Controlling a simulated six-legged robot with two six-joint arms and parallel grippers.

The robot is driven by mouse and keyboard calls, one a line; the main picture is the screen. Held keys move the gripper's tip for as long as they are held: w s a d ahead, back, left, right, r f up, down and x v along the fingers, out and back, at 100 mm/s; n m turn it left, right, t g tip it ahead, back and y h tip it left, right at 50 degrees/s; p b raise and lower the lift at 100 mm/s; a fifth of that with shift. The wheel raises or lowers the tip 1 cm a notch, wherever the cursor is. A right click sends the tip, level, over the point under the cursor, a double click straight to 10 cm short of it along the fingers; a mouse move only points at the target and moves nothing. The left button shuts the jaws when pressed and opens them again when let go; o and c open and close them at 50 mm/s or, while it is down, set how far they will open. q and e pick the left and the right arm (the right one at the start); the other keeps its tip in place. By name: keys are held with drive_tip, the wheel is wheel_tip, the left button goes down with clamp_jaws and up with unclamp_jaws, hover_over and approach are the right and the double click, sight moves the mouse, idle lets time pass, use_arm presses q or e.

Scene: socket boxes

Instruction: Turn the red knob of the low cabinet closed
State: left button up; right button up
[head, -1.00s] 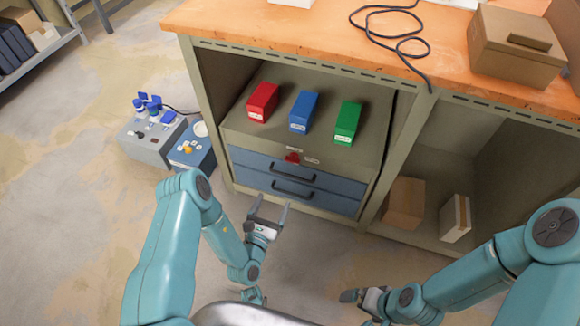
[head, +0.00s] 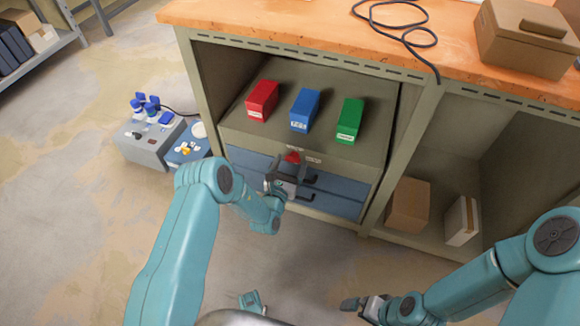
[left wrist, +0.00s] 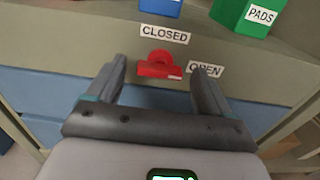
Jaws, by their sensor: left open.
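The red knob (head: 292,157) is on the front of the low cabinet (head: 232,139), above its blue drawers. In the left wrist view the red knob (left wrist: 158,66) has its bar lying roughly level, with its white-marked end toward the OPEN label (left wrist: 205,69) at right. The CLOSED label (left wrist: 164,34) is above it. My left gripper (head: 288,165) is open in front of the knob; its two fingers stand left and right of the knob in the wrist view, with no clear contact. My right gripper (head: 362,304) is low, away from the cabinet; its jaw opening is unclear.
Red (head: 262,100), blue (head: 304,110) and green (head: 349,121) boxes stand on the cabinet top. The orange workbench (head: 300,32) overhangs above. Grey and blue control boxes (head: 150,139) are on the floor at left.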

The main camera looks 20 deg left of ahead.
use_arm(q)
drive_tip(key=c, duration=1)
drive_tip(key=shift+c, duration=0.2)
drive_tip(key=shift+n, duration=0.3)
drive_tip(key=n+p, duration=0.1)
drive_tip(key=n, duration=0.7)
drive_tip(key=shift+s, duration=0.1)
drive_tip(key=n, duration=0.9)
drive_tip(key=shift+f+p, duration=0.15)
drive_tip(key=shift+p, duration=0.15)
drive_tip(key=shift+n, duration=0.3)
